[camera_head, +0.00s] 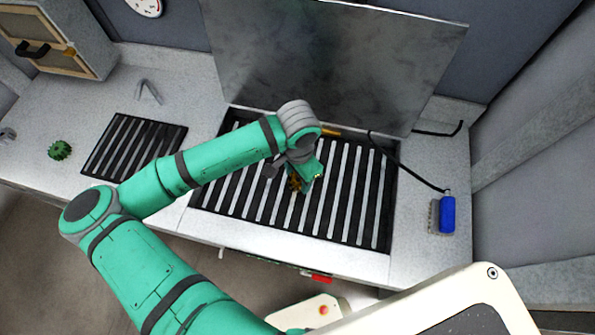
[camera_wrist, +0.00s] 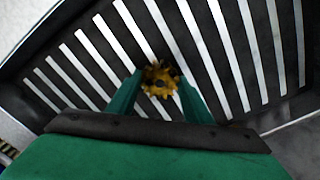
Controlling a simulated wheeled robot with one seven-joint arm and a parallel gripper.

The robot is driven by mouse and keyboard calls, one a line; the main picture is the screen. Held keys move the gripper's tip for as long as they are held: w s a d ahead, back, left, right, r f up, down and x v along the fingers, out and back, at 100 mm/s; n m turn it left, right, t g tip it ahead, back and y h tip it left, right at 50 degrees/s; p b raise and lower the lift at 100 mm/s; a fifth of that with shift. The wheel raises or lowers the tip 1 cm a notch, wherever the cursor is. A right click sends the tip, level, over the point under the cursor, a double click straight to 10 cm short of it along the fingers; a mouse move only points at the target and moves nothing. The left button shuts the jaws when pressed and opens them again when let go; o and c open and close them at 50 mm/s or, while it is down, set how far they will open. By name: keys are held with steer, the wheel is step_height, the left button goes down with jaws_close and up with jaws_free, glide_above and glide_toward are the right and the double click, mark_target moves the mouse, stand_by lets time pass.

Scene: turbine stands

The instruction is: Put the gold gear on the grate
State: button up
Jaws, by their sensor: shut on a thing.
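The gold gear (camera_wrist: 160,80) is between the two green fingers of my gripper (camera_wrist: 160,92) in the wrist view, and the gripper is shut on it. In the head view the gold gear (camera_head: 296,182) shows at the tip of my gripper (camera_head: 305,178), partly hidden by it. The gear is over the large black grate with pale slats (camera_head: 345,195). The grate (camera_wrist: 115,45) also fills most of the wrist view behind the gear. I cannot tell whether the gear touches the slats.
A smaller grate (camera_head: 130,148) and a green gear (camera_head: 60,150) are on the counter (camera_head: 200,100) at left. A grey panel (camera_head: 335,60) stands behind the large grate. A blue brush (camera_head: 446,214) and a black cable (camera_head: 415,170) are at right.

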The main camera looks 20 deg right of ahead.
mark_target(298, 180)
steer(key=shift+w+f, duration=0.1)
steer(key=shift+f, duration=0.1)
steer(key=shift+d, duration=0.1)
steer(key=shift+s, duration=0.2)
steer(key=shift+f, duration=0.35)
steer(key=o, duration=1.7)
steer(key=shift+o, duration=0.4)
steer(key=shift+r, duration=3.55)
